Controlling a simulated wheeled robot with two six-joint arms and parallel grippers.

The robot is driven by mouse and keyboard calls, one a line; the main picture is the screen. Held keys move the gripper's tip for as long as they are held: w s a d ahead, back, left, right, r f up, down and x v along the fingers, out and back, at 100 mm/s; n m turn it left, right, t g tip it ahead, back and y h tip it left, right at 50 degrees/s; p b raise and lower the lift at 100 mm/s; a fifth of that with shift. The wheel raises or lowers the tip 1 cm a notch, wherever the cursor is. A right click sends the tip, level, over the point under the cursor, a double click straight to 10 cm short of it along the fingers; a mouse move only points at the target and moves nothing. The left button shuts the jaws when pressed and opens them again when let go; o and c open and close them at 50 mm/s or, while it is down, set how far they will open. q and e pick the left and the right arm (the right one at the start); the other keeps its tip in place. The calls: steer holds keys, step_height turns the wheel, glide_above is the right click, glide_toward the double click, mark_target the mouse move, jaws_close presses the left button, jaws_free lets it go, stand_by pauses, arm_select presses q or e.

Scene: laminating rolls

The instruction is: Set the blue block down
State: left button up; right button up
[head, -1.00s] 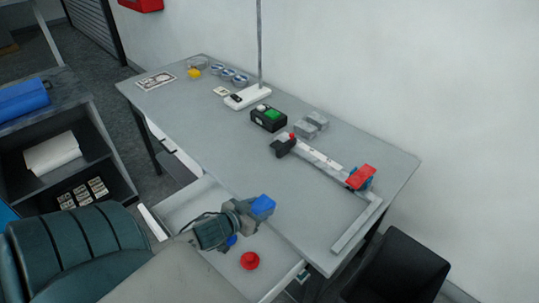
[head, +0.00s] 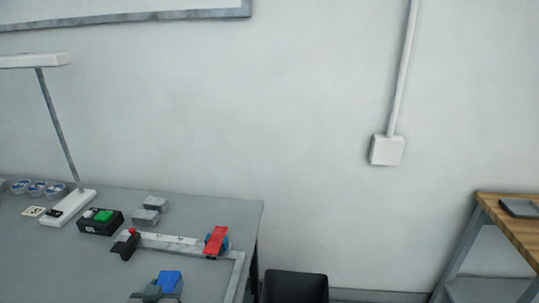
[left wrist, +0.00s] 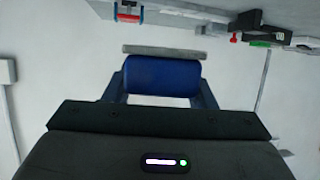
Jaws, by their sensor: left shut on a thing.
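The blue block (head: 170,278) is at the bottom of the head view, in my left gripper (head: 158,291), which is only partly in frame. In the left wrist view the blue block (left wrist: 162,76) fills the space between the two fingers of my left gripper (left wrist: 160,90). The gripper is shut on it. The table (head: 200,277) lies around and beyond the gripper in the head view. I cannot tell how high the block is above it. My right gripper is not in view.
A grey rail (head: 172,242) carries a black piece with a red knob (head: 125,244) and a red-and-blue piece (head: 216,241). A black box with a green button (head: 100,221), grey blocks (head: 147,216) and a lamp (head: 68,206) stand behind. A black bin (head: 295,287) is right of the table.

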arm_select(q)
steer(key=w+d+r+m+h, duration=0.1)
steer(key=w+d+r, duration=0.1)
steer(key=d+r, duration=0.5)
steer(key=shift+w+d+r, duration=0.15)
steer(key=shift+w+d, duration=0.15)
steer(key=shift+w, duration=0.1)
